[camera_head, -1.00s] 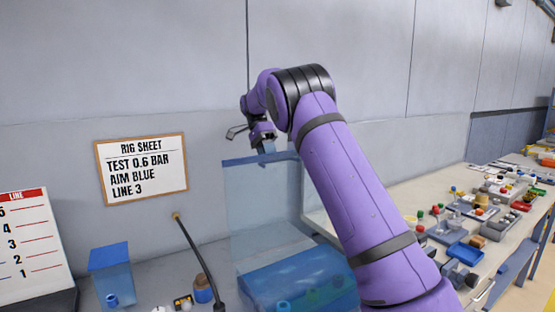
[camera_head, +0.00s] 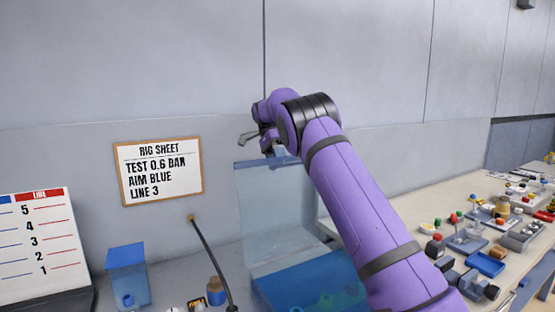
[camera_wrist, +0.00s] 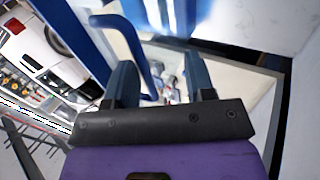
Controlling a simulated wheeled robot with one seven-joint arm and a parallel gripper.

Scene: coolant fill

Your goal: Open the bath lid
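The bath lid (camera_head: 262,215) is a see-through blue panel with a darker blue top edge. In the head view it stands about upright above the blue bath (camera_head: 305,285). My gripper (camera_head: 272,150) is at the lid's top edge, partly hidden by my arm. In the wrist view my gripper (camera_wrist: 163,85) has its two dark fingers well apart. A bent blue handle bar (camera_wrist: 138,50) runs down beside the left finger, its end showing in the gap near that finger. I cannot tell whether they touch. My arm covers the lid's right side and part of the bath.
A blue container (camera_head: 128,272), a small brown-topped bottle (camera_head: 216,290) and a black hose (camera_head: 212,258) are left of the bath. A rig sheet (camera_head: 160,170) hangs on the wall. A line board (camera_head: 38,235) stands far left. The right bench (camera_head: 415,205) holds several small parts.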

